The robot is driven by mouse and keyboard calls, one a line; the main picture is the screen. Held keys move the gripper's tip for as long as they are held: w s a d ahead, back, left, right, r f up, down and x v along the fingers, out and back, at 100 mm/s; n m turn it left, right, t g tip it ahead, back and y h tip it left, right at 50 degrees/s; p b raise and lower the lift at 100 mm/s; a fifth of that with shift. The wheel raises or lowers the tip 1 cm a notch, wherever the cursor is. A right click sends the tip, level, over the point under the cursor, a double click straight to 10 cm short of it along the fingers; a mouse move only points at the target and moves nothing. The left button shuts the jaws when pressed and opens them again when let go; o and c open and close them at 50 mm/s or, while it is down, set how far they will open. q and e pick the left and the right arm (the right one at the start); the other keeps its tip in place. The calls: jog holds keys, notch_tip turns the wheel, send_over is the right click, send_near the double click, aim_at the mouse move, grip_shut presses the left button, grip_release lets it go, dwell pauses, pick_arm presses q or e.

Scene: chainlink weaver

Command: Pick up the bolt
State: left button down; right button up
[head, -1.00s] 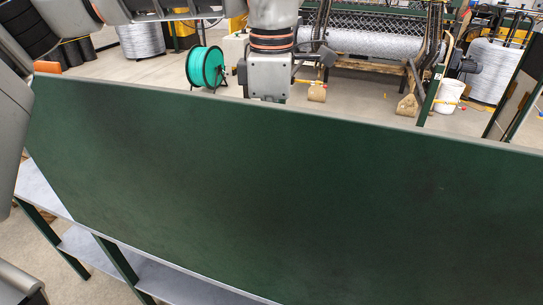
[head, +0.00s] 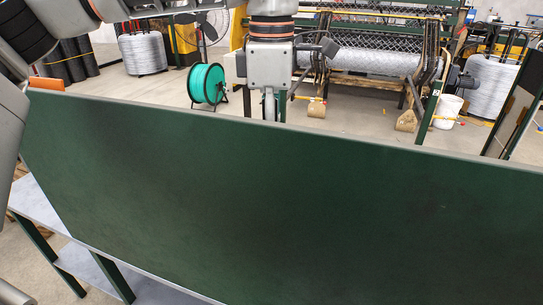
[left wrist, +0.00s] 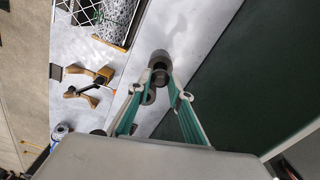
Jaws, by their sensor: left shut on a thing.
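My left gripper (head: 270,105) hangs in the head view just behind the top edge of a dark green board, which hides its fingertips. In the left wrist view my left gripper (left wrist: 160,79) has its green-sided fingers closed around a small dark, round piece, which looks like the bolt (left wrist: 160,74). A larger grey round piece (left wrist: 160,57) shows right beyond it; I cannot tell whether the two touch. The bolt is not visible in the head view. My right gripper is not in view.
The green board (head: 270,200) fills the lower head view. A grey work surface (left wrist: 185,35) lies below my left gripper, with a wood-and-black tool (left wrist: 90,85), a wire-mesh crate (left wrist: 115,20) and a can (left wrist: 61,130). A green reel (head: 207,84) stands behind.

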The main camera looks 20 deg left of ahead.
pick_arm(q)
notch_tip(320, 180, up, 16)
dwell(0.3)
